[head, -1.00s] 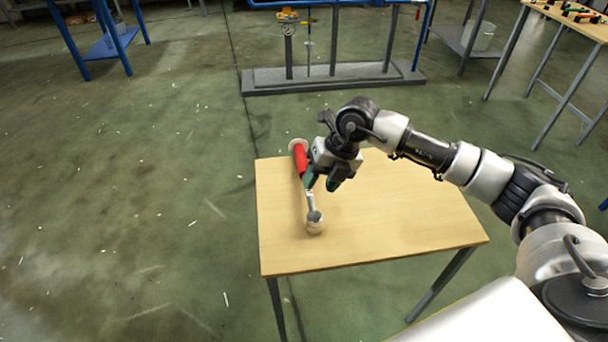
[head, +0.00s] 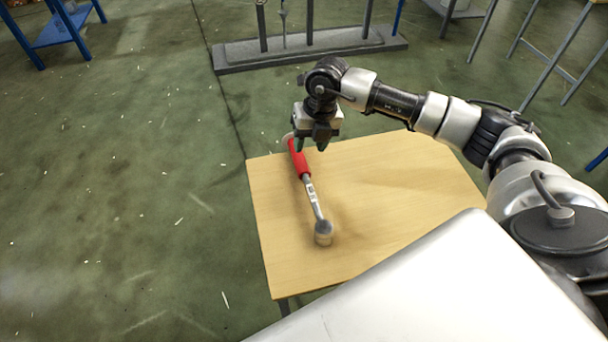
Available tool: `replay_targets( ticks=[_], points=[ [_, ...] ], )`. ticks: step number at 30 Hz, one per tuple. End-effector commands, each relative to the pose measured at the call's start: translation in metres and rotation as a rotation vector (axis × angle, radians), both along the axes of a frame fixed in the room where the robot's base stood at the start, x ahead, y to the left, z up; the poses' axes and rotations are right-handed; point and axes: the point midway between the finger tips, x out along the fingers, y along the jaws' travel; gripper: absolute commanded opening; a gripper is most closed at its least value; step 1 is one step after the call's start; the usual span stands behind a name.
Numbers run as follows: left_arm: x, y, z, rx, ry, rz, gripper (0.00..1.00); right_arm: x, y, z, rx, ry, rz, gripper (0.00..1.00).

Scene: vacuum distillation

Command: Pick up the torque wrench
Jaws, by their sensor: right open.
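The torque wrench (head: 309,190) lies on a small wooden table (head: 390,190) near its left edge. Its red handle (head: 298,160) points to the far edge, and its metal head (head: 323,233) rests toward the near side. My right gripper (head: 311,147) is open and points down at the far end of the table, above or just beside the red handle. It partly hides the far end of the handle. I cannot tell whether the fingers touch it. My left gripper does not show.
The rest of the tabletop is bare. A grey plinth with posts (head: 310,48) stands on the floor behind the table. A blue shelf stand (head: 62,25) is at the far left. The green floor on the left is clear.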

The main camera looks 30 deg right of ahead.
Motion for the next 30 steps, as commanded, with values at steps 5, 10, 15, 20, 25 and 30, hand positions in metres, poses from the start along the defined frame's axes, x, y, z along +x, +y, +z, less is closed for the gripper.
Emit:
replay_targets(
  ticks=[5,10,15,20,25,30],
  points=[
    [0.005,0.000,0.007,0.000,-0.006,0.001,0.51,0.001,0.005,-0.023,0.000,0.001,0.000,0.45],
    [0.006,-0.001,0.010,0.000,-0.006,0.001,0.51,-0.001,0.010,-0.036,0.001,0.000,0.002,0.45],
    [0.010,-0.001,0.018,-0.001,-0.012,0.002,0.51,-0.002,0.017,-0.062,0.001,0.002,0.000,0.45],
    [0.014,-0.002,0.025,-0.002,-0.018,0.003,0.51,-0.001,0.019,-0.073,0.001,0.000,0.001,0.45],
    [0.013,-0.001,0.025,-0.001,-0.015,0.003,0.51,-0.001,0.019,-0.072,0.001,-0.002,0.002,0.44],
    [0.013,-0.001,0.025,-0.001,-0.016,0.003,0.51,-0.001,0.019,-0.072,0.001,-0.002,0.002,0.18]
  ],
)
